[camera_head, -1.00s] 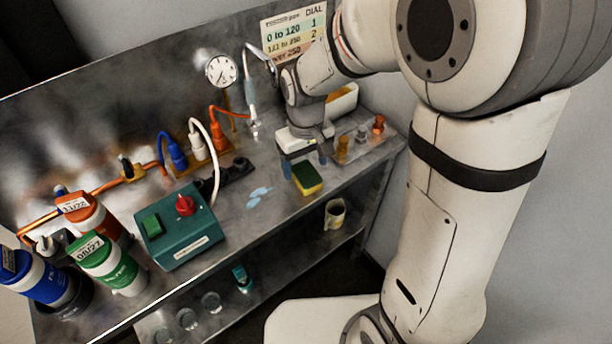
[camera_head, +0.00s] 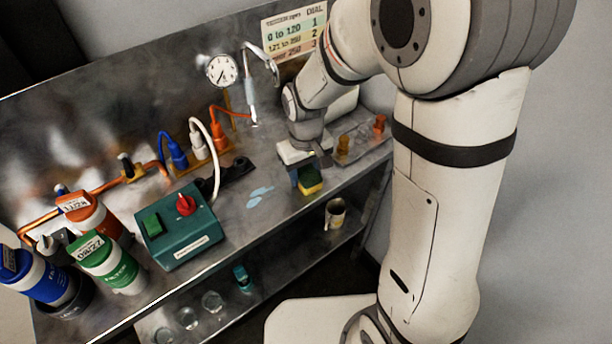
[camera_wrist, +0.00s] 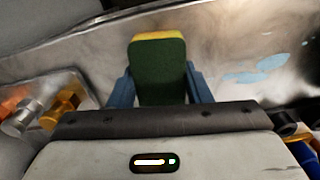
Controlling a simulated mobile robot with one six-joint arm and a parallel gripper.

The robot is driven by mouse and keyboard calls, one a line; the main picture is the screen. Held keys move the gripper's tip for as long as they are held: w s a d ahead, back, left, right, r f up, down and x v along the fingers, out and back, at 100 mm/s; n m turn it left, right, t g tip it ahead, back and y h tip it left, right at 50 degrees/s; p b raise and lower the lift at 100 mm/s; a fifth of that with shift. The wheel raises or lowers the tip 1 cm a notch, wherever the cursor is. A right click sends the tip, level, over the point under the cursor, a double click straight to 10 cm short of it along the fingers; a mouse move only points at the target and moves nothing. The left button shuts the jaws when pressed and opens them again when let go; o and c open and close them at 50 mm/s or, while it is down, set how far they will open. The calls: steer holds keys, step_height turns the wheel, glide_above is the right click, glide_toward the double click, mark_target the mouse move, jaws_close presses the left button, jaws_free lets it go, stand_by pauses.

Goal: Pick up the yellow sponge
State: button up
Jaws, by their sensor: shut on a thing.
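The yellow sponge (camera_head: 311,181) with a dark green side is at the front right of the metal bench. In the wrist view the sponge (camera_wrist: 158,70) shows its green face and a yellow edge, between the two blue fingers. My gripper (camera_head: 308,178) is shut on the sponge, with a finger on either side of it. I cannot tell whether the sponge touches the bench top.
Blue puddles (camera_head: 260,195) lie on the bench to the left. A teal control box (camera_head: 178,228) stands further left. A mug (camera_head: 335,213) is on the lower shelf.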

mark_target(306, 171)
steer(key=shift+c, duration=0.8)
steer(key=shift+r, duration=0.1)
step_height(306, 171, up, 10)
steer(key=shift+f, duration=0.1)
steer(key=o, duration=0.3)
steer(key=shift+c, duration=1.1)
